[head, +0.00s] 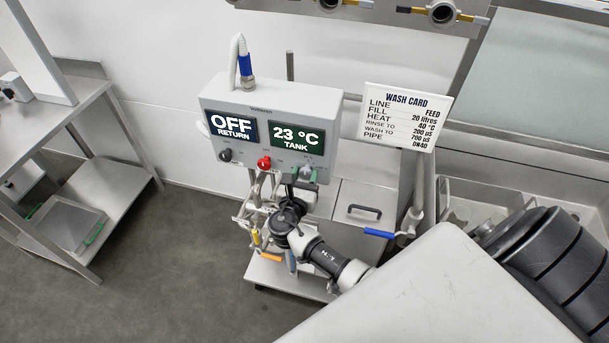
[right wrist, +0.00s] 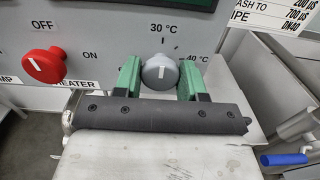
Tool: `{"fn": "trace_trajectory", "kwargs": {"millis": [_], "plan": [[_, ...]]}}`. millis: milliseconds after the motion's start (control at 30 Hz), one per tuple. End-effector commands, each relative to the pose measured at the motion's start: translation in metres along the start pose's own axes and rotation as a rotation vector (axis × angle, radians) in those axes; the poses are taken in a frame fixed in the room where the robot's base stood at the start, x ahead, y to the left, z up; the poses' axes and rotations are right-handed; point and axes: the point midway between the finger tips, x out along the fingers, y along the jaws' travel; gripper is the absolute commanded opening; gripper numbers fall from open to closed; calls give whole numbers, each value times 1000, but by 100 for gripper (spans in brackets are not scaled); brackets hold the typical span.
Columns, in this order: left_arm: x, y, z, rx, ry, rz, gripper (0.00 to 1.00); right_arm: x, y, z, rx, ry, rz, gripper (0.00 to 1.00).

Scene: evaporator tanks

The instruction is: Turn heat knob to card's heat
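The heat knob (right wrist: 160,72) is grey and round with a white line, on the grey control box (head: 325,100). In the right wrist view its line points nearly straight up, close to the 30 °C mark; the 40 °C mark is to its right. The green fingers of my right gripper (right wrist: 160,82) stand on both sides of the knob, very close to it. I cannot tell whether they touch it. In the head view the right gripper (head: 305,177) is at the box's lower right and partly covers the knob. The wash card (head: 405,116) reads heat 40 °C. My left gripper is not seen.
A red heater knob (head: 264,163) and a black knob (head: 225,155) sit left on the box. Its displays read OFF return and 23 °C tank. Pipework hangs below the box. A blue-handled valve (head: 379,233) is to the right. A shelf table stands at far left.

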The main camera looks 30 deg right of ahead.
Motion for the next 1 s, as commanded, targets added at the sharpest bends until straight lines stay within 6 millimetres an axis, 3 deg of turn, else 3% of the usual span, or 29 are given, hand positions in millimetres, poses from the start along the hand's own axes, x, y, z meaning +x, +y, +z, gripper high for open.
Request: {"fn": "trace_trajectory", "kwargs": {"millis": [33, 133, 167, 567, 1000], "plan": [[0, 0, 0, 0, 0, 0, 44, 0, 0, 0, 0, 0, 1, 33], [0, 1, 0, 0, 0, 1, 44, 0, 0, 0, 0, 0, 1, 18], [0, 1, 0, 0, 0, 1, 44, 0, 0, 0, 0, 0, 1, 17], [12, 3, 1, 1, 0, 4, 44, -1, 0, -3, 96, 1, 1, 16], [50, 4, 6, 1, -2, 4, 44, -1, 0, -5, 473, 0, 2, 16]]}}
